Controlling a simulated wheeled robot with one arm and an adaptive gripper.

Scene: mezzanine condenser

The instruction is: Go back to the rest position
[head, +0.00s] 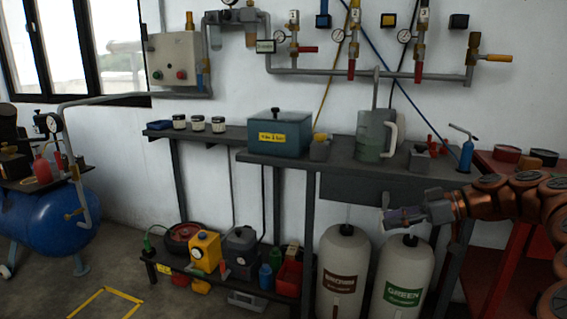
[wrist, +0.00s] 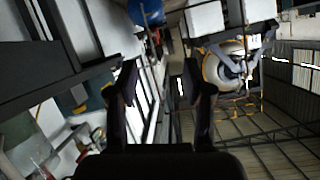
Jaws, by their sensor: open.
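My gripper (head: 384,219) is at the right in the head view, at the end of my copper-coloured arm. It is in front of the workbench (head: 340,171), about level with its front edge and above the two pale jugs. In the wrist view my gripper (wrist: 158,80) shows two dark fingers spread apart with nothing between them. The wrist view is tilted, and the bench edge runs along its left side.
A jug marked brown (head: 342,275) and a jug marked green (head: 403,285) stand under the bench. A red cart (head: 507,170) is at right.

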